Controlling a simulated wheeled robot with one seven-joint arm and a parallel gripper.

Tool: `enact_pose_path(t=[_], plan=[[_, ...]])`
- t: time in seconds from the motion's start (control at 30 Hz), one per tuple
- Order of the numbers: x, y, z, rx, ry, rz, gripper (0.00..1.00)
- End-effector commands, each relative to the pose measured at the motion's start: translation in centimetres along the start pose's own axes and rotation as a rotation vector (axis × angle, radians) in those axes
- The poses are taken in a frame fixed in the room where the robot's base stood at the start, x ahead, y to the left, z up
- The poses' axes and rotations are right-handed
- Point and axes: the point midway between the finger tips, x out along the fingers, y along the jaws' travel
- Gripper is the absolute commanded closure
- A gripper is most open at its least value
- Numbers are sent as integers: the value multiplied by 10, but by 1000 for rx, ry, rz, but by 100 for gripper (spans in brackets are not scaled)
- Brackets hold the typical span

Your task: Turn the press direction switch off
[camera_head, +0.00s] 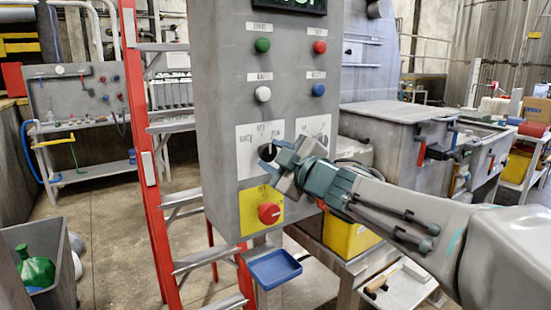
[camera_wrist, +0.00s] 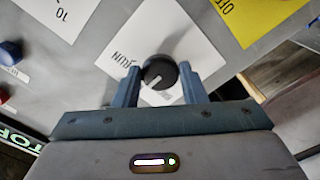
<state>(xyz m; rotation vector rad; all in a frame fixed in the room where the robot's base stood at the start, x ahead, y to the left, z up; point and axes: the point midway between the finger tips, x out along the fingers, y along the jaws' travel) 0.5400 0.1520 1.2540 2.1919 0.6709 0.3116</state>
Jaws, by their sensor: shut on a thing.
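The grey control panel (camera_head: 222,120) stands in front of me. A black rotary knob (camera_wrist: 160,72) sits on a white label plate (camera_head: 247,158) on its lower left; I take this for the press direction switch, though its label is too small to read. My gripper (camera_head: 268,152) is at the knob, with one finger on each side. It is shut on the knob, as the wrist view (camera_wrist: 159,88) also shows. In the head view the fingers hide most of the knob.
Right of the knob is a second white plate (camera_head: 314,127), partly hidden by my gripper. Below is a red knob (camera_head: 269,213) on a yellow plate (camera_head: 250,196). Above are green, red, white and blue buttons (camera_head: 318,90). A red ladder (camera_head: 141,120) stands left; a blue tray (camera_head: 273,268) sits below.

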Motion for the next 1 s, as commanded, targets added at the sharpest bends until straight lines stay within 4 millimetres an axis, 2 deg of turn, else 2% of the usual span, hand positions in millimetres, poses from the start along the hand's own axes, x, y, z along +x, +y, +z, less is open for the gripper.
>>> enact_pose_path(t=[0.37, 0.4, 0.47, 0.8, 1.0], plan=[[0, -1, 1, -5, -2, -1, 85], [0, -1, 1, -5, -2, -1, 57], [0, 0, 1, -4, -2, -1, 41], [-2, 0, 0, -4, 0, 0, 41], [-26, 2, -2, -5, -1, 1, 41]])
